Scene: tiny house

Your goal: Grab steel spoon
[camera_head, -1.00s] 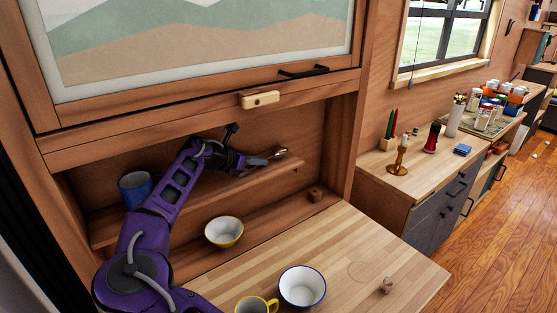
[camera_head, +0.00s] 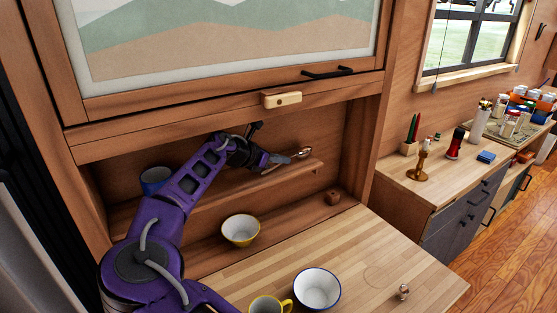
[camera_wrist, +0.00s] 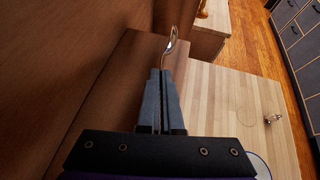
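The steel spoon (camera_head: 302,153) is at the right end of the wooden shelf (camera_head: 292,178) in the wall cabinet. My gripper (camera_head: 286,160) is at the spoon's handle end, with its fingers nearly together. In the wrist view, the spoon's shiny bowl (camera_wrist: 173,40) sticks out beyond the fingertips (camera_wrist: 163,72), in line with them. The fingers are shut on its handle, which is mostly hidden between them. I cannot tell whether the spoon touches the shelf or is slightly above it.
A blue mug (camera_head: 153,178) stands on the shelf, partly behind my arm. A yellow-rimmed bowl (camera_head: 240,231) sits below. A blue-rimmed bowl (camera_head: 318,288) and yellow cup (camera_head: 265,305) are on the fold-down table (camera_head: 380,258). The cabinet's upper panel hangs above my arm.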

